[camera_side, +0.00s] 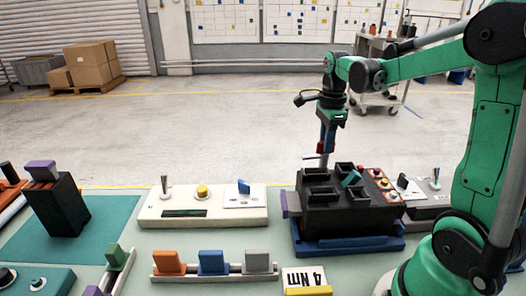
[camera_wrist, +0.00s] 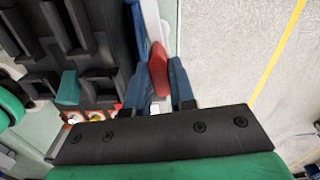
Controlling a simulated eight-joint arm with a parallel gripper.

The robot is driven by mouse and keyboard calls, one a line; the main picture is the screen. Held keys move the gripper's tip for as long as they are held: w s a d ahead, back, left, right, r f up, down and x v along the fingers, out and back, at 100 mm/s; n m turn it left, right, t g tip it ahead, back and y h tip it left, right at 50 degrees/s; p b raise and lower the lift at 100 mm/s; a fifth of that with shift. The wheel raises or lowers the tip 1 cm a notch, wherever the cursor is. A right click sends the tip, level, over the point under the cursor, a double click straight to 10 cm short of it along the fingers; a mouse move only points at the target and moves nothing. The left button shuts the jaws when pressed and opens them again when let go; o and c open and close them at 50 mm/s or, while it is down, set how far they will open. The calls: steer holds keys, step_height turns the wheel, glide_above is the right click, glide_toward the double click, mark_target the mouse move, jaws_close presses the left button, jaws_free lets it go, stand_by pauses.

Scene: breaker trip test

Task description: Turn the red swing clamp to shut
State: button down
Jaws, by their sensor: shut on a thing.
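The red swing clamp (camera_wrist: 158,68) shows in the wrist view as a red piece between the two blue fingers of my gripper (camera_wrist: 158,92), beside the black fixture (camera_wrist: 75,35). In the side view, my gripper (camera_side: 325,147) points down at the far edge of the black fixture (camera_side: 350,215). A bit of red (camera_side: 320,146) shows at its fingertips. My gripper is shut on the clamp. The clamp's pivot and exact angle are partly hidden by the fingers and the fixture.
The fixture has upright black slots, a teal piece (camera_side: 351,179), a blue base (camera_side: 350,244) and a purple block (camera_side: 291,204) at its left. A cream switch box (camera_side: 220,215) stands to the left. Coloured blocks on a rail (camera_side: 213,271) lie in front.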

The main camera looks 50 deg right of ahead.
steer(key=n, duration=1.2)
steer(key=shift+n, duration=2.2)
steer(key=c, duration=0.7)
jaws_free()
steer(key=shift+c, duration=0.2)
